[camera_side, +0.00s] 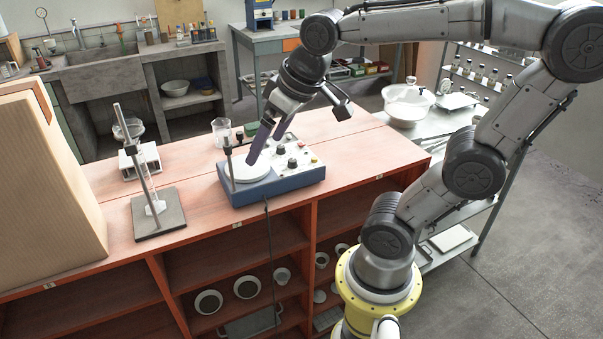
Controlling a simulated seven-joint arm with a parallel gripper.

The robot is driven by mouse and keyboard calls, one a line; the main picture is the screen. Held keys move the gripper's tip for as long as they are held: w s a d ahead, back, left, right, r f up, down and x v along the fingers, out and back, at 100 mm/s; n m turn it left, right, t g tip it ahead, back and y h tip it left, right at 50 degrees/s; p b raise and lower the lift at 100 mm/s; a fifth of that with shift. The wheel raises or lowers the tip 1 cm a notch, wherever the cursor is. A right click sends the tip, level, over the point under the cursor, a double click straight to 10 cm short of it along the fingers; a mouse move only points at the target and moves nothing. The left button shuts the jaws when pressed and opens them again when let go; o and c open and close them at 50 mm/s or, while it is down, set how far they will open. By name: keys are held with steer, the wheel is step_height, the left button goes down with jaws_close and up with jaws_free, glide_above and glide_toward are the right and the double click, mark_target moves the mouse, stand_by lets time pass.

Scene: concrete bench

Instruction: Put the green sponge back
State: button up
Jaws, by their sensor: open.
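My gripper (266,149) is open, pointing down and to the left. Its two dark purple fingers are apart, with nothing visible between them. They are over or just behind the round white plate (250,173) of a blue and white device with knobs (290,187). I cannot tell whether the fingertips touch the plate.
The device stands on a red wooden bench (190,213) with open shelves below. A stand with a glass tube (150,190), a small white rack (140,160), and a beaker (221,132) are nearby. The bench's right part is clear.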

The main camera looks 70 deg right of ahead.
steer(key=s+a+f+n, duration=0.1)
steer(key=s+a+f, duration=0.2)
steer(key=s, duration=0.4)
steer(key=shift+s+a+f+n+y, duration=0.15)
steer(key=shift+f+n+y, duration=0.15)
steer(key=shift+f+y, duration=0.1)
